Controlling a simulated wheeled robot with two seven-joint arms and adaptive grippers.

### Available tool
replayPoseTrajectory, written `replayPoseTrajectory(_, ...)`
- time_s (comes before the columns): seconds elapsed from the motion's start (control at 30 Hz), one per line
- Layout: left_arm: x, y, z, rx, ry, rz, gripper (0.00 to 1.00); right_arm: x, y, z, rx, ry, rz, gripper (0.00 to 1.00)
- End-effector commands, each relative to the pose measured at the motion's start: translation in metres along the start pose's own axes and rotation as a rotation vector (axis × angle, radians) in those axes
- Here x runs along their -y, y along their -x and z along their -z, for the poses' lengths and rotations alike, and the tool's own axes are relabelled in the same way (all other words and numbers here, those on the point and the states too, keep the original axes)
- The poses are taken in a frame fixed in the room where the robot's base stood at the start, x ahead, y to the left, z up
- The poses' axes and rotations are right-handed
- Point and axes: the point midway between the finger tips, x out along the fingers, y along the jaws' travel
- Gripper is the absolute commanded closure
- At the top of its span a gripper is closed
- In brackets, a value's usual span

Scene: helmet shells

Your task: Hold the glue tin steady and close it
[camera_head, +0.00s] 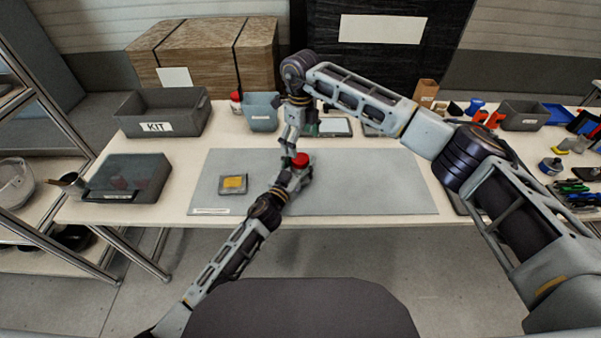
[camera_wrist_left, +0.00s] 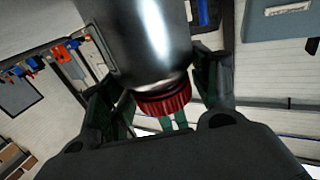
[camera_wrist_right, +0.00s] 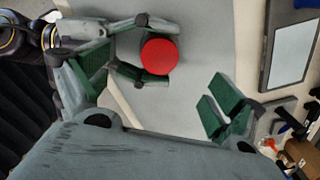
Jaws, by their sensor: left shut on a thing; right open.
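The glue tin is a grey metal cylinder with a ridged red lid; the lid (camera_head: 301,159) shows over the mat in the head view. The left wrist view, which is upside down, shows the tin's body (camera_wrist_left: 140,40) and the red lid (camera_wrist_left: 163,99) on its top end. I cannot tell how tight the lid is. My left gripper (camera_head: 296,176) is shut on the tin's body from the near side. My right gripper (camera_head: 289,152) is open, just above and behind the lid. In the right wrist view the round lid (camera_wrist_right: 159,57) lies between its spread green fingers, apart from them.
A grey mat (camera_head: 380,185) covers the table's middle, with a small grey box with a yellow top (camera_head: 233,184) on its left. The mat's right part is clear.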

Motion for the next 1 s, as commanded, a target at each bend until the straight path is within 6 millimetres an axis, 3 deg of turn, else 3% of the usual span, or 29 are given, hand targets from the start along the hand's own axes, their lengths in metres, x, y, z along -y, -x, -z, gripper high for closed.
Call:
replayPoseTrajectory(0.6, 0.000, 0.000, 0.000, 0.000, 0.000, 0.000, 1.00, 0.000, 0.086, 0.000, 0.000, -0.001, 0.001, 0.06)
replayPoseTrajectory(1.0, 0.000, 0.000, 0.000, 0.000, 0.000, 0.000, 1.00, 0.000, 0.099, 0.000, -0.001, 0.000, 0.000, 0.06)
